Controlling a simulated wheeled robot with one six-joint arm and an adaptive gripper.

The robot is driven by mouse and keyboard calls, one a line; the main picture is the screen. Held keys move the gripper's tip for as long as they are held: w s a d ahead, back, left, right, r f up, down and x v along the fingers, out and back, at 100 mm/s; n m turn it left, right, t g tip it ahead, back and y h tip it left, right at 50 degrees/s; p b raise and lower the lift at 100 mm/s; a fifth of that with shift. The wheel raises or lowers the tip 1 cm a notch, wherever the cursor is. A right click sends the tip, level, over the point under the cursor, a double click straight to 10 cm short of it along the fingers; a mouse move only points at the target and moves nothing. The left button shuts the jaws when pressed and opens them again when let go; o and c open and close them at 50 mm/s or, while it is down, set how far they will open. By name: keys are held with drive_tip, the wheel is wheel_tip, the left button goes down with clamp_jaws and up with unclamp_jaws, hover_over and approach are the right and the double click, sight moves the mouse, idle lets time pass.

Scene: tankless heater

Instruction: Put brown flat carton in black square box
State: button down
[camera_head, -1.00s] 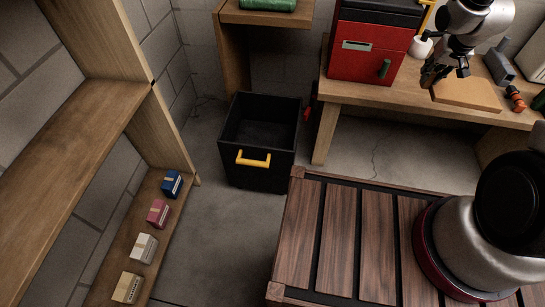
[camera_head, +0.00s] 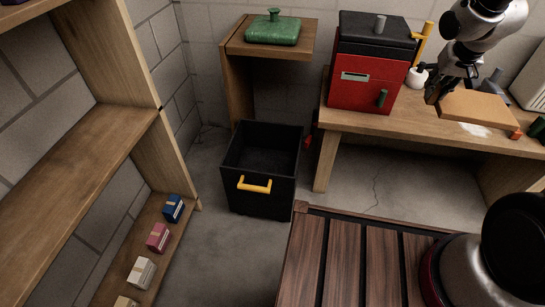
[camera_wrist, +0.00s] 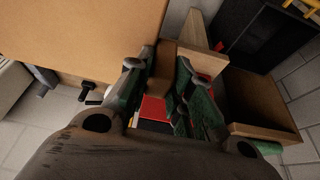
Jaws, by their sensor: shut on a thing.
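The brown flat carton (camera_head: 480,108) is a thin tan slab at the right of the head view. My gripper (camera_head: 437,92) is at its left end, shut on it, and the carton appears to be held above the wooden bench. In the wrist view the carton (camera_wrist: 70,35) fills the upper left, and a brown part of it shows between the fingers (camera_wrist: 160,85). The black square box (camera_head: 258,202) stands on the floor left of the bench, open at the top, with a yellow handle on its front. It looks empty and is well apart from the carton.
A red box-shaped unit with a black top (camera_head: 365,92) stands on the wooden bench (camera_head: 365,122), between my gripper and the black box. A green object (camera_head: 273,32) rests on a wooden stand behind. Small cartons line a low shelf at left. A slatted table (camera_head: 335,260) is in front.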

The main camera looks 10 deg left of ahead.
drive_tip(key=shift+w+d+f, duration=0.1)
drive_tip(key=shift+w+f, duration=0.05)
drive_tip(key=shift+f, duration=0.1)
drive_tip(key=x, duration=0.4)
drive_tip(key=shift+w+f, duration=0.1)
drive_tip(key=shift+w, duration=0.2)
drive_tip(key=shift+w+f, duration=0.1)
drive_tip(key=shift+f, duration=0.2)
